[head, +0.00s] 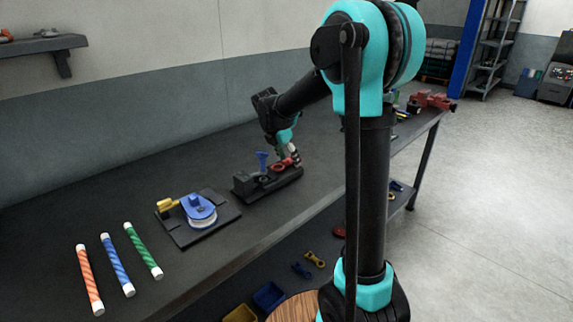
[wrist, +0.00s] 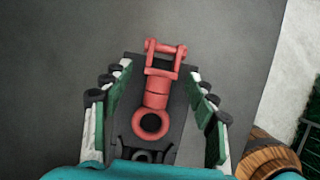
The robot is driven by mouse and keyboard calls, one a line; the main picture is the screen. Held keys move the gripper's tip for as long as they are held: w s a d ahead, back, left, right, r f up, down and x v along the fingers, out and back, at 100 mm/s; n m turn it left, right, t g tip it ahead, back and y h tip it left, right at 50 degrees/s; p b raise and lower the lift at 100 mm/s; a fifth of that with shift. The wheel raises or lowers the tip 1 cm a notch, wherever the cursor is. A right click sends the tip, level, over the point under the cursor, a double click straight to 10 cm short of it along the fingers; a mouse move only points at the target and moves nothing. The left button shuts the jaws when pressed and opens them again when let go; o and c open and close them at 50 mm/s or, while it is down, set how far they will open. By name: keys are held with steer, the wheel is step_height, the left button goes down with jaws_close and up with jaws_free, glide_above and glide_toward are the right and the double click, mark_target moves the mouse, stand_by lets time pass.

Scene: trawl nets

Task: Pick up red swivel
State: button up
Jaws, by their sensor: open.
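The red swivel (wrist: 155,97) lies in the middle of the wrist view, with a ring at its near end and a fork-like shackle at its far end. It rests on a dark holder block (wrist: 181,150). My gripper (wrist: 156,82) is open, with one green-padded finger on each side of the swivel and a gap between each finger and it. In the head view the red swivel (head: 281,165) shows at the right part of the dark holder (head: 262,190) on the bench. My gripper (head: 288,150) comes down over it from above and partly hides it.
A blue and yellow fixture (head: 199,208) and red, blue and green striped rods (head: 116,263) lie to the left on the bench. A red tool (head: 431,101) sits at the bench's far right end.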

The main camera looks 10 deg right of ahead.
mark_target(288, 159)
steer(key=shift+c, duration=0.2)
jaws_close()
stand_by(0.5)
step_height(288, 159, up, 19)
step_height(288, 159, down, 16)
steer(key=shift+s+a+f, duration=0.1)
steer(key=shift+f, duration=0.1)
stand_by(0.4)
